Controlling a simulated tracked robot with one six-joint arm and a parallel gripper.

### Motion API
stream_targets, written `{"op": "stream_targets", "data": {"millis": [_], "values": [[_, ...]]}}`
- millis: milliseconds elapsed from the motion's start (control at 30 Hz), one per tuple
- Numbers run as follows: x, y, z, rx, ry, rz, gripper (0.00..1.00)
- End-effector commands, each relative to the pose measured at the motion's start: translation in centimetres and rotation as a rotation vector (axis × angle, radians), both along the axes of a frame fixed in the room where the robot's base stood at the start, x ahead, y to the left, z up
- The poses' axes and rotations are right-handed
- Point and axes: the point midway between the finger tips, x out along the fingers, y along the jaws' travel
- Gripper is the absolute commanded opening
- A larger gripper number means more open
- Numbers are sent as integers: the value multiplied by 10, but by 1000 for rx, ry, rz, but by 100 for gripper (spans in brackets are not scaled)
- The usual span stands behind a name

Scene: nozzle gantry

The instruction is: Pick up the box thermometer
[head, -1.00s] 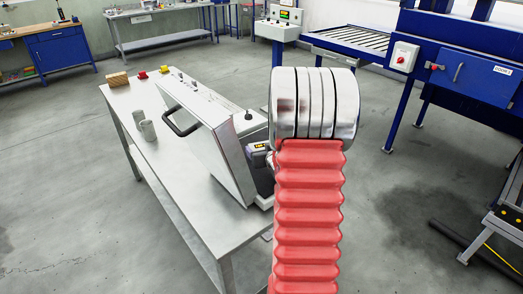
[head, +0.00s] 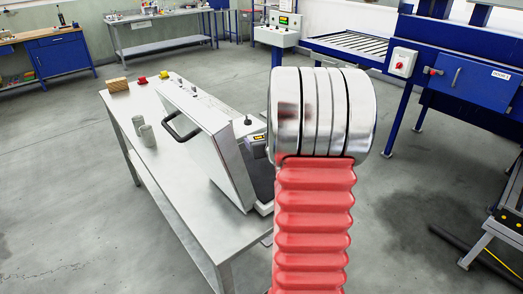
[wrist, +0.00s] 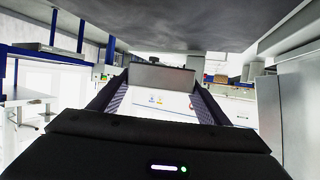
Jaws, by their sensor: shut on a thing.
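The box thermometer (head: 258,138) is a small box with a yellowish display. In the head view it shows just left of my red arm, which hides part of it, above the open side of a pale case. In the wrist view a grey box face, taken to be the thermometer (wrist: 160,77), sits between the tips of my dark gripper fingers (wrist: 161,84). My gripper is shut on it. In the head view my gripper is hidden behind the arm. How far the box is above the case cannot be told.
The case (head: 212,125) with a black handle stands on a metal table (head: 182,203). A blue roller conveyor (head: 345,47) stands behind right. Floor is clear on the left.

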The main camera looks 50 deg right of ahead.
Motion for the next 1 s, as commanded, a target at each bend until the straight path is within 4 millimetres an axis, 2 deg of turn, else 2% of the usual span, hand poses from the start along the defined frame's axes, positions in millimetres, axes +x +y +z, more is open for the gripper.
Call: {"op": "stream_targets", "data": {"millis": [33, 100, 300, 1000], "values": [[1, -1, 12, -5, -5, 1, 35], [0, -1, 22, -5, -5, 0, 35], [0, -1, 39, -2, -3, -1, 35], [0, -1, 40, -1, -2, -1, 35]]}}
